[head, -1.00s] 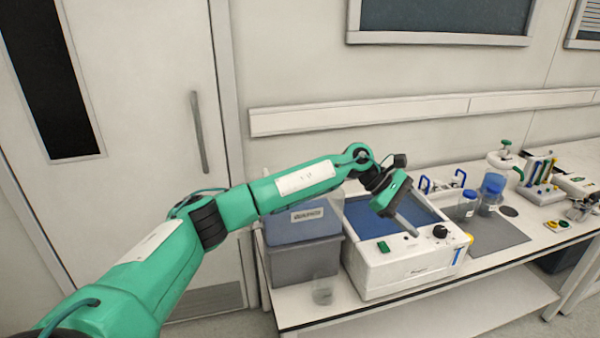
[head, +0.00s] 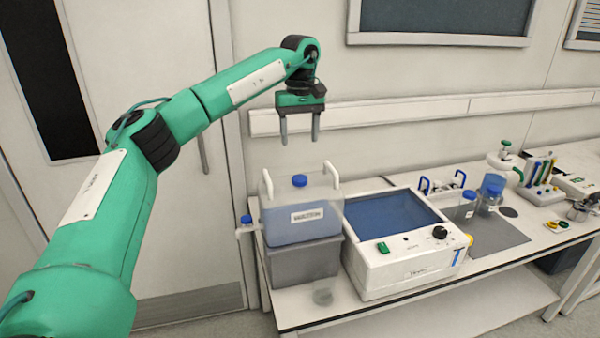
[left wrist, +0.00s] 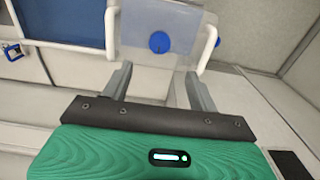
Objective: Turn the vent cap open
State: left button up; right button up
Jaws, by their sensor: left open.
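The vent cap seems to be the round blue cap (head: 300,180) on top of a translucent container (head: 304,228) with blue liquid and two white handles. A second blue cap (head: 246,219) sits on a spout at the container's left side; I cannot tell for certain which cap is meant. My left gripper (head: 301,142) hangs fingers-down above the container, open and empty, apart from the top cap. In the left wrist view the top cap (left wrist: 159,42) lies beyond the open fingers (left wrist: 160,85), roughly midway between them. My right gripper is not in view.
The container stands on a grey box (head: 304,263). A white bath unit (head: 408,268) with a blue window is close on its right. The wall rail (head: 420,112) runs behind my gripper.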

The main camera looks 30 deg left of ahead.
aim_at(299, 177)
pick_arm(q)
notch_tip(299, 177, down, 11)
jog(key=shift+f+p, duration=0.2)
jog(key=shift+p, duration=0.85)
jog(key=shift+c, duration=0.4)
jog(key=c, duration=0.9)
